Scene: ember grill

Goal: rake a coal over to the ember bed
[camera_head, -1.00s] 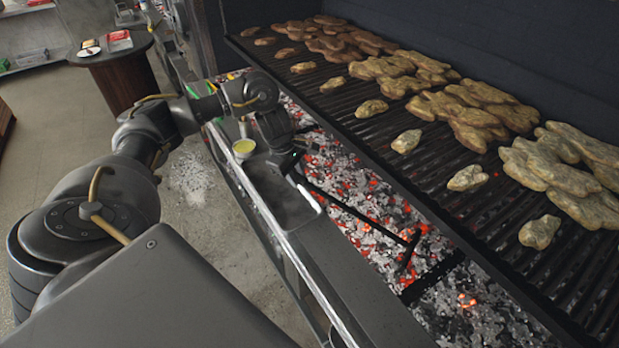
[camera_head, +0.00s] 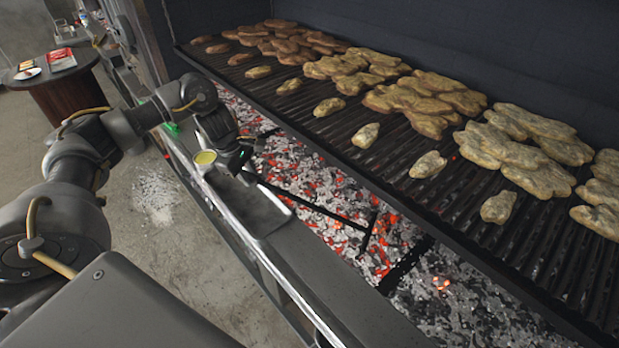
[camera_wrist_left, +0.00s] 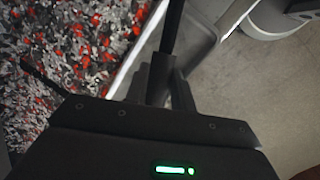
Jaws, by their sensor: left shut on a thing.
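My left gripper (camera_head: 243,170) is at the front edge of the grill, above the ledge, shut on the dark handle of a rake (camera_head: 318,208). The handle also shows between the fingers in the left wrist view (camera_wrist_left: 171,35). The rake reaches right over the coals, and its crosswise head (camera_head: 369,233) lies at the coals near a dark divider (camera_head: 405,266). Red glowing coals fill the ember bed (camera_head: 300,172) left of the divider. Right of it are mostly grey coals (camera_head: 470,305) with one small glowing orange coal (camera_head: 441,283). My right gripper is not in view.
A grate (camera_head: 400,165) loaded with several pieces of meat (camera_head: 410,98) hangs over the coals at the back. A metal tray (camera_head: 248,207) and a small yellow-topped cup (camera_head: 205,158) sit on the front ledge. A round table (camera_head: 75,98) stands far left.

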